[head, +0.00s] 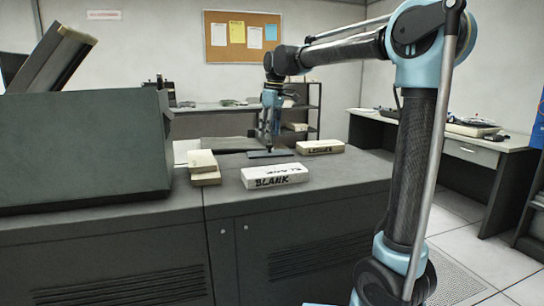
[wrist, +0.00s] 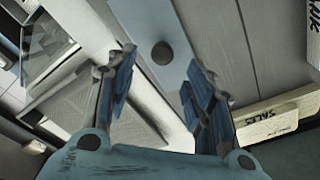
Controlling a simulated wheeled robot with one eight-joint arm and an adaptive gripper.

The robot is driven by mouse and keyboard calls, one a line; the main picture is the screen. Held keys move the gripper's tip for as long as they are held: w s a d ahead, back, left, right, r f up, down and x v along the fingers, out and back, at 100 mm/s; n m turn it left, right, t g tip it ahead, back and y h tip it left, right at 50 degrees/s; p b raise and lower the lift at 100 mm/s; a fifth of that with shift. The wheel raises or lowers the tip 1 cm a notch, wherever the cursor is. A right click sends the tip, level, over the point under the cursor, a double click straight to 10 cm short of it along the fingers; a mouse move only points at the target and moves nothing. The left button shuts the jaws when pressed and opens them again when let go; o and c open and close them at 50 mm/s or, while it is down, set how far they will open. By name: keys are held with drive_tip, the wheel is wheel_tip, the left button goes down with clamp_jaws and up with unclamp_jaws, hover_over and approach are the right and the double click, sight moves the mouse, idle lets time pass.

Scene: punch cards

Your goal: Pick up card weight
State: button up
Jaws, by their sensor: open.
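The card weight (head: 262,155) appears to be the flat dark slab on the grey cabinet top in the head view. In the wrist view it is a blue-grey bar (wrist: 181,62) with a round dark knob (wrist: 162,53). My gripper (head: 269,146) points down over the slab in the head view. In the wrist view my gripper (wrist: 162,75) is open, with its blue fingers apart on either side of the bar and nothing held. I cannot tell whether the fingertips touch the slab.
A white box marked BLANK (head: 275,176) stands in front of the slab, and another white box (head: 320,147) behind it to the right. Stacked pale card blocks (head: 204,168) lie left. A large dark machine (head: 80,145) fills the left side.

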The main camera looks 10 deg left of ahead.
sight(270, 145)
drive_tip(key=shift+f, duration=3.05)
drive_tip(key=shift+c, duration=0.5)
clamp_jaws()
